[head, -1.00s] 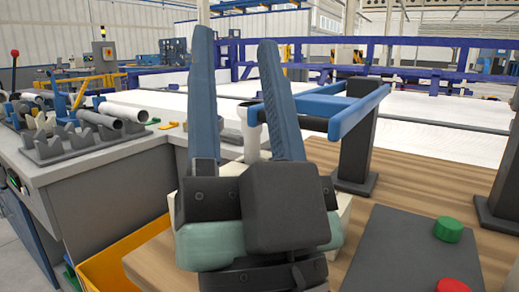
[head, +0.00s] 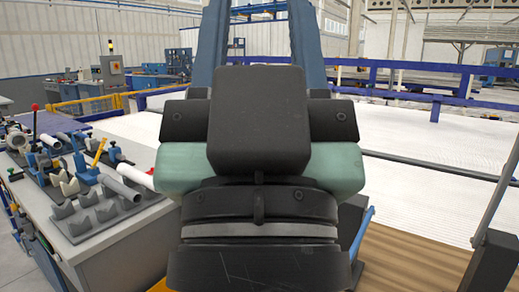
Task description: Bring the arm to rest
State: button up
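My gripper (head: 257,35) fills the middle of the head view, close to the camera and pointing up and away. Its two blue fingers stand wide apart with nothing seen between them. The finger tips run past the top edge of the picture. The dark gripper body hides much of what lies behind it.
At left, a grey workbench (head: 115,238) carries grey V-shaped pipe holders (head: 98,212), pipes (head: 122,190) and a blue vise (head: 88,168). A wooden tabletop (head: 415,262) lies at lower right. A wide white surface (head: 430,135) with blue rails (head: 437,85) lies behind.

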notch_tip(320, 180, up, 15)
jog(key=p, duration=1.2)
